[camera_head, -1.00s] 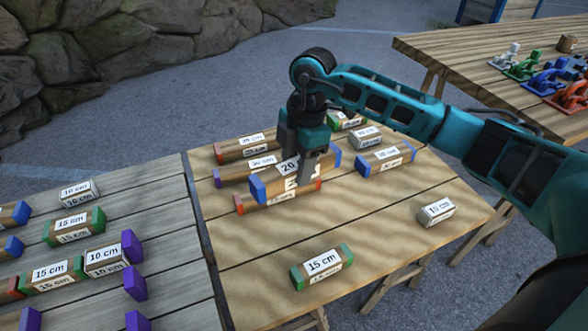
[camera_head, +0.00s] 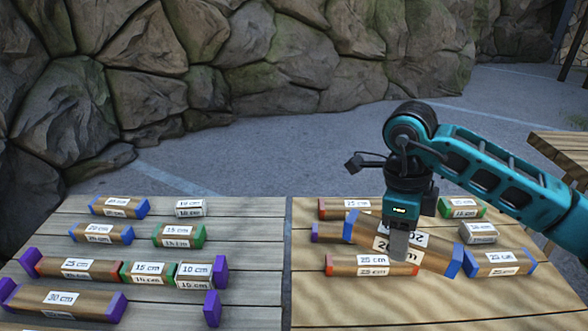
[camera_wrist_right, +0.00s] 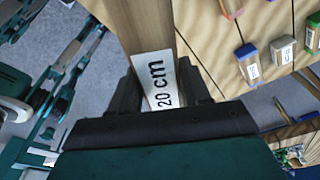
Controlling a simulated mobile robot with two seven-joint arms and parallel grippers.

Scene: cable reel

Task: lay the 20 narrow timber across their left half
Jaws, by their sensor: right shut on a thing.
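My right gripper (camera_head: 398,242) is shut on a timber with blue ends and a "20 cm" label (camera_head: 376,236). It holds the timber about mid-length above the right table, over other timbers; the timber slants down to the right in the head view. The right wrist view shows this timber (camera_wrist_right: 150,32) between the two fingers (camera_wrist_right: 165,95). Other blue-ended 20 cm timbers lie on the left table, one at the back (camera_head: 118,207) and one nearer (camera_head: 104,233), and another lies on the right table (camera_head: 500,262). My left gripper is not in view.
On the left table (camera_head: 255,235) a row holds a red-ended timber (camera_head: 80,270), a green-ended one (camera_head: 148,273) and a 10 cm block (camera_head: 194,276), between purple blocks (camera_head: 221,272). A 30 cm timber (camera_head: 62,302) lies in front. A red-ended timber (camera_head: 372,266) lies below the held one.

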